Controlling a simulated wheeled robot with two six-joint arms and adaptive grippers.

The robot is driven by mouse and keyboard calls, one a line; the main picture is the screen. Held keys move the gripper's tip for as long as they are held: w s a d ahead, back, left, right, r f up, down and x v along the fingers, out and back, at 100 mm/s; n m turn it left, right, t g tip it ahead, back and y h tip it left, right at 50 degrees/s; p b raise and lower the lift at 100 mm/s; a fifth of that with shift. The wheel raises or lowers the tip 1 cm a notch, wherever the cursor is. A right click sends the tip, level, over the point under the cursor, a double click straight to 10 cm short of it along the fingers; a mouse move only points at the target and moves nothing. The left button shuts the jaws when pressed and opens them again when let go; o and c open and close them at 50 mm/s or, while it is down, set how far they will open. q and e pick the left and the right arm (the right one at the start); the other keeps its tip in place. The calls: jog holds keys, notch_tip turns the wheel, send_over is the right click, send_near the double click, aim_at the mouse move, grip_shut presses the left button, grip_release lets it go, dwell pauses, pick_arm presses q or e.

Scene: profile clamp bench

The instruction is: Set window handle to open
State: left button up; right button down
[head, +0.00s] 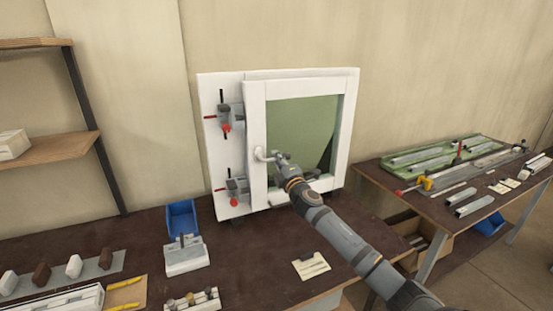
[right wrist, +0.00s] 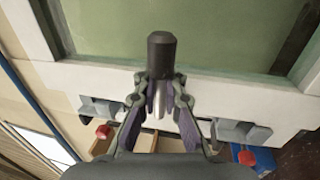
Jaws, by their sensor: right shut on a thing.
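The white window frame (head: 253,120) with a greenish pane (head: 310,125) stands upright on the bench. My right gripper (head: 281,161) is at the lever. In the right wrist view my right gripper (right wrist: 160,85) is shut on the handle, whose dark rounded end (right wrist: 161,52) sticks out past the fingertips over the pane (right wrist: 220,35). Part of the lever is hidden by the fingers. My left gripper is not in view.
Two toggle clamps with red tips, upper (head: 225,117) and lower (head: 235,187), sit left of the window. A blue bin (head: 182,220) and a grey-white block (head: 184,255) stand on the bench (head: 235,265). A second table (head: 440,205) with metal profiles is at right.

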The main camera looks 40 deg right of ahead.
dwell(0.3)
jog(key=c, duration=1.5)
grip_release()
jog(key=shift+o, duration=0.7)
jog(key=shift+d, duration=0.2)
jog(key=v, duration=0.7)
jog(key=shift+s, duration=0.2)
jog(key=shift+a+f, duration=0.1)
jog(key=shift+f, duration=0.1)
